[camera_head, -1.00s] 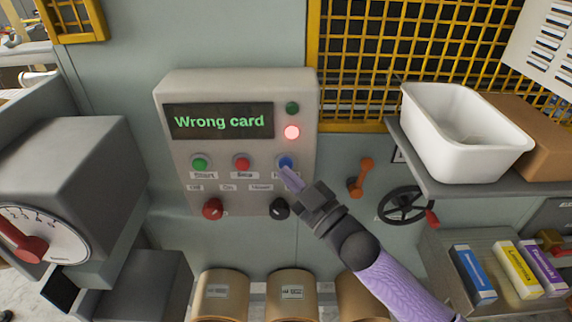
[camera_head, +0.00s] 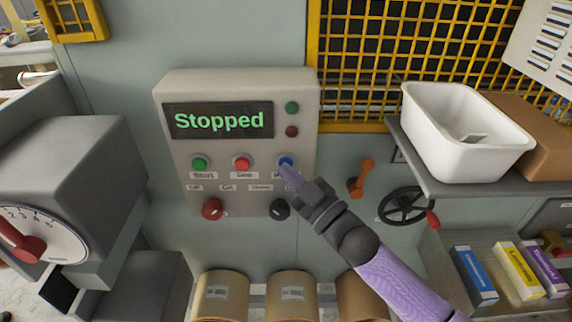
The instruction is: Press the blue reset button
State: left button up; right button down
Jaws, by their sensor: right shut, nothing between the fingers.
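The blue reset button (camera_head: 286,160) is the right one of three buttons on the grey control panel (camera_head: 177,90). My right gripper (camera_head: 286,172) is shut and empty, with its fingertips at the lower edge of the blue button; I cannot tell whether they touch it. The fingers partly hide the label below the button. The panel's display (camera_head: 219,121) reads "Stopped" in green letters. The red lamp (camera_head: 292,131) is dark. My left gripper is not in view.
Left of the blue button are a red button (camera_head: 242,163) and a green button (camera_head: 199,163). Two knobs, red (camera_head: 212,209) and black (camera_head: 280,209), sit below. An orange lever (camera_head: 361,178) and a handwheel (camera_head: 404,206) are to the right. A white bin (camera_head: 455,150) stands on a shelf.

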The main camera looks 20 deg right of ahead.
jog(key=shift+s, duration=0.1)
jog(key=shift+s+a+p, duration=0.25)
jog(key=shift+s+p, duration=0.35)
jog(key=shift+s, duration=0.1)
jog(key=s+p, duration=0.1)
jog(key=s, duration=0.1)
jog(key=s+a+p, duration=0.1)
jog(key=s, duration=0.1)
jog(key=shift+s+a+p, duration=0.2)
jog(key=shift+s+p, duration=0.2)
dwell(0.5)
